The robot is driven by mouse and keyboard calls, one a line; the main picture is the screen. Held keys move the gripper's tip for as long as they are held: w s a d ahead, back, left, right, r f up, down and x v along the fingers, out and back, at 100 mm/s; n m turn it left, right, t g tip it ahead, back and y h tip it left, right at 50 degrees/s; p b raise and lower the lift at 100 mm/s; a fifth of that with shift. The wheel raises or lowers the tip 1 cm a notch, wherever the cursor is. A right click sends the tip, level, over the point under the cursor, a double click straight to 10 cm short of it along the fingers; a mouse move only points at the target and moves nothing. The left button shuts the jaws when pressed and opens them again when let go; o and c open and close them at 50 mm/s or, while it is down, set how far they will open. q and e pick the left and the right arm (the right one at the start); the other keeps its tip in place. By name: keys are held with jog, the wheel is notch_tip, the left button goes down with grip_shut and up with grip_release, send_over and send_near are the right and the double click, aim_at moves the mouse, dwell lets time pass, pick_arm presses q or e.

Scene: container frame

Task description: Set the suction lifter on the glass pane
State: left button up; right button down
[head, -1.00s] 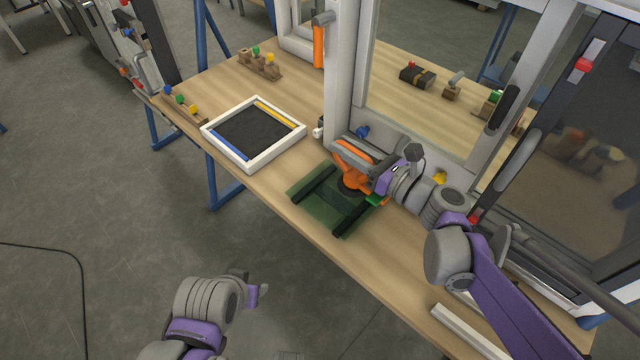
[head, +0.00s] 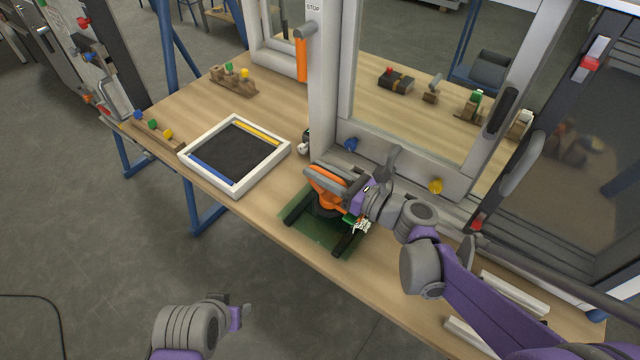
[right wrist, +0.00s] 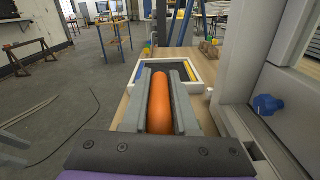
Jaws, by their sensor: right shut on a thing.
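The suction lifter has an orange handle (head: 328,190) and a dark round base. My right gripper (right wrist: 160,100) is shut on the handle, which runs lengthwise between its fingers in the right wrist view. The green, see-through glass pane (head: 308,232) lies across two dark bars at the bench's front edge. The lifter is over the pane's back part; I cannot tell whether its base touches the glass. My gripper and wrist hide part of the pane. My left gripper (head: 243,313) is in front of the bench, away from the pane, and its opening does not show clearly.
A white-framed tray (head: 187,160) with blue and yellow strips stands left of the pane. A white upright frame (head: 322,90) rises close behind the lifter, with blue and yellow knobs (head: 435,186) low on it. Pale strips (head: 515,293) lie at the right.

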jog(key=shift+f+b, duration=0.35)
jog(key=shift+f, duration=1.35)
jog(key=shift+f, duration=0.15)
jog(key=c, duration=0.7)
grip_release()
jog(key=shift+r, duration=0.25)
jog(key=v, duration=1.2)
jog(key=shift+f, duration=0.1)
